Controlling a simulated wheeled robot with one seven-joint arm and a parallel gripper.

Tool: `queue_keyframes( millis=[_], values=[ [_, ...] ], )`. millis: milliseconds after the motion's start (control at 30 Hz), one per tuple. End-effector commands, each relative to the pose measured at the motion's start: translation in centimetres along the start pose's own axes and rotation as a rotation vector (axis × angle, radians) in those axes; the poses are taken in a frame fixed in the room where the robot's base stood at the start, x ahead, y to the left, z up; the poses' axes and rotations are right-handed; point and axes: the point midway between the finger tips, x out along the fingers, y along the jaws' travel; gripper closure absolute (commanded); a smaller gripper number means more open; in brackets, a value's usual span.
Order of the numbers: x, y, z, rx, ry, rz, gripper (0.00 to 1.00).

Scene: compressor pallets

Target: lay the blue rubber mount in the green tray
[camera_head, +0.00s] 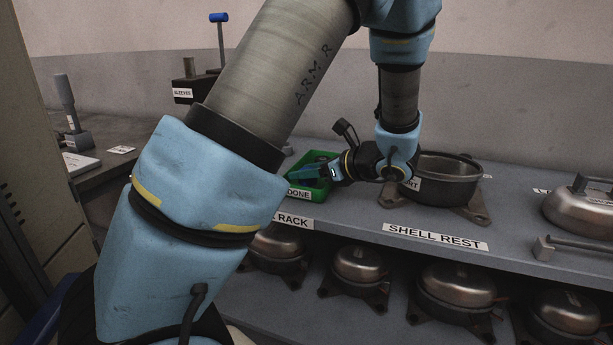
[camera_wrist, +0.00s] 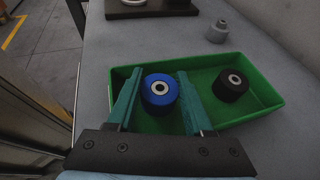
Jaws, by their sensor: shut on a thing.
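The blue rubber mount (camera_wrist: 159,90) is a short blue cylinder with a pale metal ring and a dark centre hole. My gripper (camera_wrist: 160,95) is shut on it, with a teal finger on each side in the wrist view. The mount is over the left part of the green tray (camera_wrist: 262,88), inside its outline; I cannot tell whether it touches the tray floor. In the head view, my gripper (camera_head: 318,172) reaches into the green tray (camera_head: 297,184), which bears a DONE label, and the mount is hard to make out there.
A black rubber mount (camera_wrist: 231,85) lies in the tray's right part. A grey fitting (camera_wrist: 216,32) stands behind the tray. In the head view a dark shell pot (camera_head: 447,180) stands right of my wrist, and several compressors (camera_head: 362,262) sit on the lower shelf.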

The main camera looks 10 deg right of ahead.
Motion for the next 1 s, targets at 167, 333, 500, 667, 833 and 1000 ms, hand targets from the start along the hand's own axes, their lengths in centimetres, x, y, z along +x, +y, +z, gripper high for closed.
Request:
queue_keyframes(
  millis=[167, 333, 500, 667, 833, 1000],
  values=[
    [0.4, 0.0, -1.0, -0.001, 0.0, 0.001, 1.0],
    [0.4, 0.0, -1.0, -0.001, 0.0, 0.001, 1.0],
    [0.5, 0.0, -1.3, -0.001, 0.0, 0.001, 0.43],
    [0.5, 0.0, -1.3, 0.0, 0.0, 0.001, 0.36],
    [0.5, 0.0, -1.1, -0.001, 0.0, 0.001, 0.36],
    [-1.0, -0.1, -1.0, 0.0, 0.0, -0.002, 0.36]
  ],
)
